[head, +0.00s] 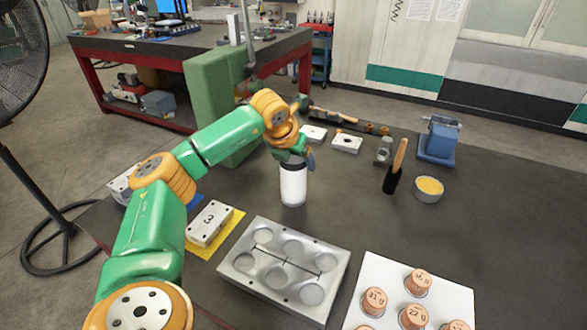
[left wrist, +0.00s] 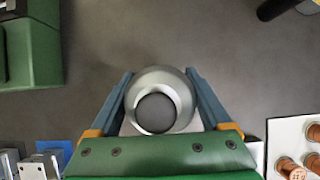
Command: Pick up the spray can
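The spray can (head: 293,186) is a white cylinder with a dark upper part and stands upright on the dark table. In the left wrist view its round grey top (left wrist: 160,99) shows from above. My left gripper (head: 297,158) is over the can's top and hides part of it. In the left wrist view the two blue fingers of the left gripper (left wrist: 161,85) lie against the can's left and right sides, with no clear gap. The can's base appears to rest on the table. My right gripper is not in view.
A grey mould base with round cavities (head: 235,263) lies in front of the can. A numbered block on a yellow mat (head: 228,232) is at left. A green column (head: 205,80) stands behind.

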